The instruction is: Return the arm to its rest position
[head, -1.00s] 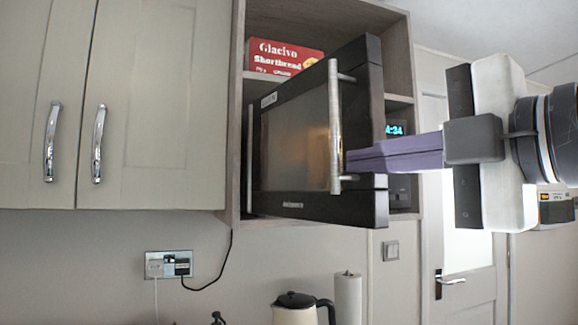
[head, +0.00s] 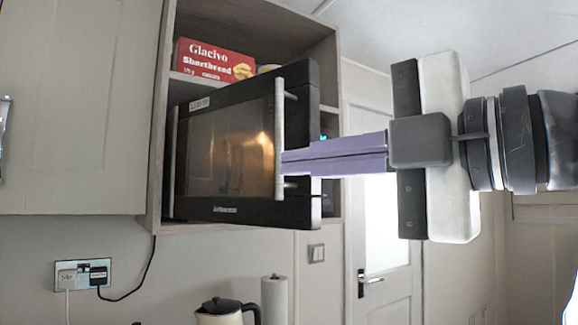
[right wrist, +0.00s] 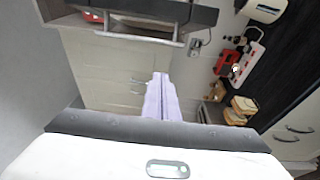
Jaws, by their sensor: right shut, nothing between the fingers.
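My right gripper (head: 284,163) reaches in from the right, with its long purple fingers shut and nothing between them. Its fingertips overlap the vertical silver handle (head: 280,140) of the microwave door in the head view. In the right wrist view the fingertips (right wrist: 160,76) show a gap below the handle (right wrist: 140,30), so they look apart from it. The microwave (head: 225,150) sits in an open wall cabinet, and its dark glass door stands partly open towards me. My left gripper is not in view.
A red shortbread box (head: 214,61) lies on the shelf above the microwave. A cream wall cupboard (head: 75,110) is at the left. A kettle (head: 220,312) and a paper roll (head: 274,300) stand below. The right wrist view shows a counter with bread slices (right wrist: 240,108).

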